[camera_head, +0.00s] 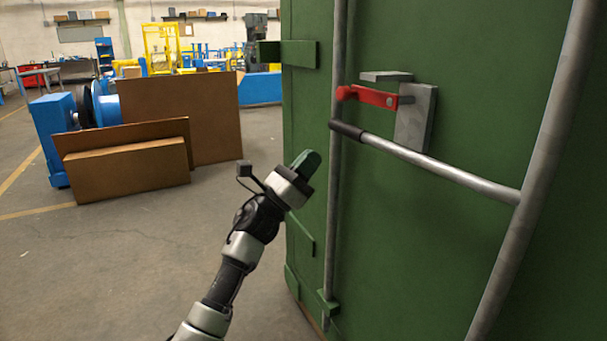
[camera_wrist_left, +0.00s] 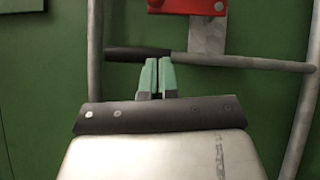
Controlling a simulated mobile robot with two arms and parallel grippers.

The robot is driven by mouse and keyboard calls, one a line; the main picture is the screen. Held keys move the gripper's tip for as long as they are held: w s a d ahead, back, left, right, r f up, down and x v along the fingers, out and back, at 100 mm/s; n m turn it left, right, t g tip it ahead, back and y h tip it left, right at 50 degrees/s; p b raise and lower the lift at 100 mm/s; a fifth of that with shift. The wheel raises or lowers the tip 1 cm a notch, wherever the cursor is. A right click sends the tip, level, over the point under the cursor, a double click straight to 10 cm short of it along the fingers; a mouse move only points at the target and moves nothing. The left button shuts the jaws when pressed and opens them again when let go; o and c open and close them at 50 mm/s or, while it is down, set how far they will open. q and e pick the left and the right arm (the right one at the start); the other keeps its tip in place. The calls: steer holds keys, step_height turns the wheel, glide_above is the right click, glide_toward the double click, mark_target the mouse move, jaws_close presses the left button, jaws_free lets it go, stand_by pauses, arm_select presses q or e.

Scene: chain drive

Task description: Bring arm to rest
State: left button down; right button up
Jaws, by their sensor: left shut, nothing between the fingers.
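My left arm comes in from the bottom of the head view, and its gripper (camera_head: 309,160) is at the left edge of the green container door (camera_head: 450,230). In the left wrist view the gripper's green fingertips (camera_wrist_left: 160,63) are together with nothing between them. They appear just in front of the grey bar handle (camera_wrist_left: 240,62); I cannot tell whether they touch it. In the head view the bar handle (camera_head: 440,172) with its dark grip end runs across the door, apart from the gripper. My right gripper is in neither view.
A red latch (camera_head: 375,97) on a grey bracket sits above the bar handle. Vertical grey rods (camera_head: 335,220) run along the door. Brown panels and a box (camera_head: 128,170) stand at the left beside blue machinery (camera_head: 52,135). The grey floor between is clear.

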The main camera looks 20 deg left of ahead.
arm_select(q)
step_height(320, 180, down, 29)
steer(key=s+a+n+g+y, duration=0.25)
steer(key=n+y, duration=1.05)
steer(key=n, duration=0.8)
steer(key=s+d+f+n+g+y, duration=0.1)
steer(key=s+f+n+g, duration=0.4)
steer(key=f, duration=0.6)
steer(key=s+d+f+n+g+y, duration=0.1)
steer(key=s+d+f+n+g, duration=0.2)
steer(key=s+f, duration=0.65)
steer(key=s+d+f+n+g+h, duration=0.15)
steer(key=s+f+n+g, duration=0.3)
steer(key=s+f, duration=0.5)
steer(key=s+d+f+n+g, duration=0.35)
steer(key=s+f+n, duration=0.2)
steer(key=s, duration=0.75)
steer(key=s+a+g+p, duration=0.2)
steer(key=s+a+p, duration=0.1)
steer(key=s+p, duration=1.2)
steer(key=shift+s+m, duration=0.4)
steer(key=shift+s, duration=0.45)
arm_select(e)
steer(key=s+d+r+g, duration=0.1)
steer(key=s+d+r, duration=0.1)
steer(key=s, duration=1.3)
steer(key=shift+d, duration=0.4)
